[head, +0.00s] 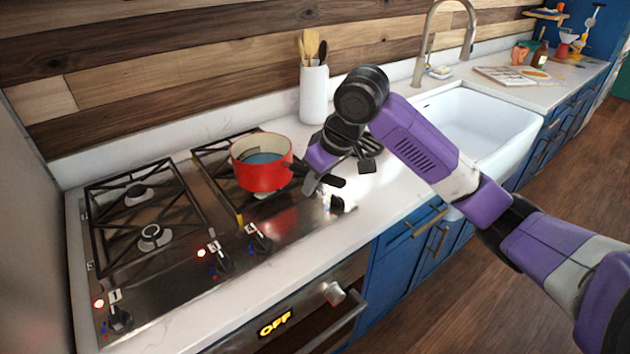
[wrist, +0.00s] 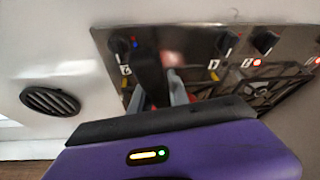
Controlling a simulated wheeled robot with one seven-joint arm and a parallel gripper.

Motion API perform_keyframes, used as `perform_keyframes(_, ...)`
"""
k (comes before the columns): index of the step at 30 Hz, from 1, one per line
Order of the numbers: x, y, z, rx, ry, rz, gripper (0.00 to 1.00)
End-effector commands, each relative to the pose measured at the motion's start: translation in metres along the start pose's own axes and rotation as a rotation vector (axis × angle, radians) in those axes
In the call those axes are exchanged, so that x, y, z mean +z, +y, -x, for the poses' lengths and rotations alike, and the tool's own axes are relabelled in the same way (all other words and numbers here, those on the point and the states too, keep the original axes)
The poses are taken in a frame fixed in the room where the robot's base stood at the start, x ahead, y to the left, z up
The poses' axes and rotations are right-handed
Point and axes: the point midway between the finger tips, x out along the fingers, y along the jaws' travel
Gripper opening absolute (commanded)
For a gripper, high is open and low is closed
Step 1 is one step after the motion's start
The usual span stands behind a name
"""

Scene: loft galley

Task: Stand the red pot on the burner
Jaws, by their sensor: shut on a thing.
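The red pot (head: 262,176) is upright over the right part of the stove, with a pale bluish inside. Its dark handle points right, towards my gripper (head: 318,188). My gripper is shut on the handle, which also shows as a dark bar in the wrist view (wrist: 150,72). Only a small sliver of red shows there beside the fingers. The right grate (head: 222,160), over the burners on that side, is partly hidden by the pot. I cannot tell whether the pot's base touches it or hangs just above.
Two bare burners (head: 154,237) lie under the left grate. Several knobs (head: 222,262) line the stove's front, some with red lights. A white utensil crock (head: 314,95) stands behind my gripper. A dark slatted round piece (wrist: 50,101) lies on the counter right of the stove, before the sink (head: 480,125).

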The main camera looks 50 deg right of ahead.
Motion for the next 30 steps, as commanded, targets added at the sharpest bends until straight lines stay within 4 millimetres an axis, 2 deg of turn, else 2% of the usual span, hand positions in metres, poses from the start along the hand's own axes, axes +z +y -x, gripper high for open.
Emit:
perform_keyframes(14,0.0005,0.0004,-0.003,0.001,0.005,0.0,0.0)
perform_keyframes(15,0.0005,0.0004,-0.003,0.001,0.005,0.0,0.28)
perform_keyframes(18,0.0008,0.0003,-0.0032,0.001,0.003,0.0,0.47)
perform_keyframes(26,0.0026,-0.0002,-0.005,-0.001,-0.003,0.0,0.47)
perform_keyframes(30,0.0018,0.0,0.0012,0.0,-0.001,0.0,0.47)
